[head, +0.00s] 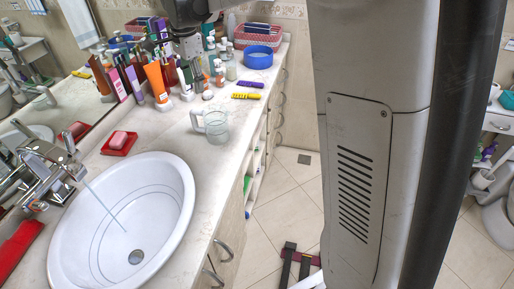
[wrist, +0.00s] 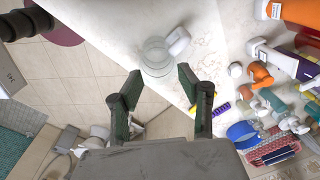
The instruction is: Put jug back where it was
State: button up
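The jug (head: 216,126) is a clear, see-through vessel with a handle. It stands upright on the pale marble counter, right of the basin and near the counter's front edge, its handle to the left in the head view. In the wrist view the jug (wrist: 156,58) lies beyond my fingertips, with its handle to the right. My gripper (wrist: 160,82) is open, its two green-padded fingers spread wide with nothing between them. In the head view my gripper hangs above the back of the counter near the bottles, and its fingers are hard to make out.
The white basin (head: 122,222) has water running from the tap (head: 50,165). A red soap dish (head: 119,145) lies behind it. Several bottles crowd the back, with an orange tube (head: 156,82). A yellow item (head: 246,96), a purple item (head: 250,84) and a blue bowl (head: 258,58) are behind the jug.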

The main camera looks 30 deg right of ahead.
jog(key=s+d+r+n+t, duration=0.15)
jog(key=s+n, duration=0.45)
jog(key=s, duration=0.6)
jog(key=s+d+r+n+t, duration=0.1)
jog(key=s+d+n+t, duration=0.3)
jog(key=s, duration=0.8)
jog(key=s+f+n+t, duration=0.1)
jog(key=s+f+n, duration=0.3)
jog(key=s, duration=0.3)
jog(key=shift+s+a+f+n, duration=0.15)
jog(key=shift+s+a+n, duration=0.2)
jog(key=shift+n, duration=0.35)
notch_tip(320, 180, down, 5)
jog(key=b, duration=0.4)
jog(key=shift+b, duration=0.4)
